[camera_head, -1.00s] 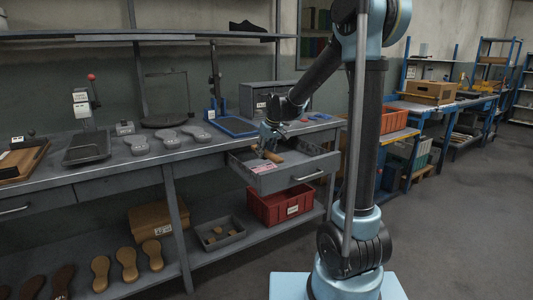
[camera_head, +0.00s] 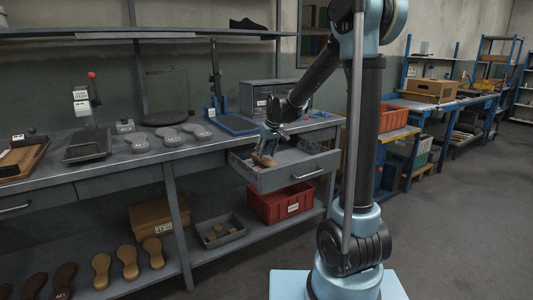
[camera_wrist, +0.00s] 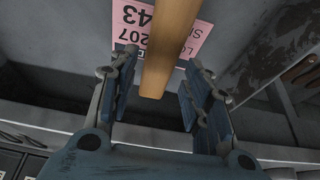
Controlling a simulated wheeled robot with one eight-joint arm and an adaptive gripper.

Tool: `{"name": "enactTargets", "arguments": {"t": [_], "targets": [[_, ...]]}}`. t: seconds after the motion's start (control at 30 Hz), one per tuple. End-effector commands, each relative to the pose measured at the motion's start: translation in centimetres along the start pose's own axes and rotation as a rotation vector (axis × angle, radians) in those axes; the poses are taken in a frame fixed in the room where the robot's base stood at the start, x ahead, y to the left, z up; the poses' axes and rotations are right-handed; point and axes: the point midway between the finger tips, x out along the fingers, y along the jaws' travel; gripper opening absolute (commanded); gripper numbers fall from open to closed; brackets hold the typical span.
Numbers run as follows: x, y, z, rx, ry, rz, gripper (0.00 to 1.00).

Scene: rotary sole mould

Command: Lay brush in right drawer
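The right drawer (camera_head: 297,174) is pulled out under the workbench. The brush (camera_head: 263,160) is a brown wooden piece at the drawer's left part. In the wrist view its wooden handle (camera_wrist: 168,45) runs from the top edge down toward the space between my fingers. My gripper (camera_head: 268,144) is above the drawer's left side, pointing down. In the wrist view my gripper (camera_wrist: 160,65) has its blue fingers spread, with gaps on both sides of the handle. A pink label (camera_wrist: 178,22) shows behind the handle. The brush's far end is out of the wrist view.
A red crate (camera_head: 280,203) stands on the shelf under the drawer. A grey drawer cabinet (camera_head: 268,96) and a blue-edged tray (camera_head: 236,124) are on the bench behind. Grey sole moulds (camera_head: 170,135) lie to the left. The drawer's right part looks clear.

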Motion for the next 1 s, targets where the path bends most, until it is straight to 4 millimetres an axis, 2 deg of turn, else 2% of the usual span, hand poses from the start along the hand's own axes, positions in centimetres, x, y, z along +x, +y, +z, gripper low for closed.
{"name": "enactTargets", "arguments": {"t": [0.33, 0.47, 0.67, 1.0], "targets": [[-0.1, 0.0, 0.0, 0.000, 0.000, 0.000, 0.53], [-0.7, 0.0, -0.3, 0.000, 0.000, 0.000, 0.53], [-3.3, 0.1, -0.4, 0.001, 0.000, 0.000, 0.53], [-9.1, 0.1, -0.4, 0.002, 0.000, 0.000, 0.53]]}}
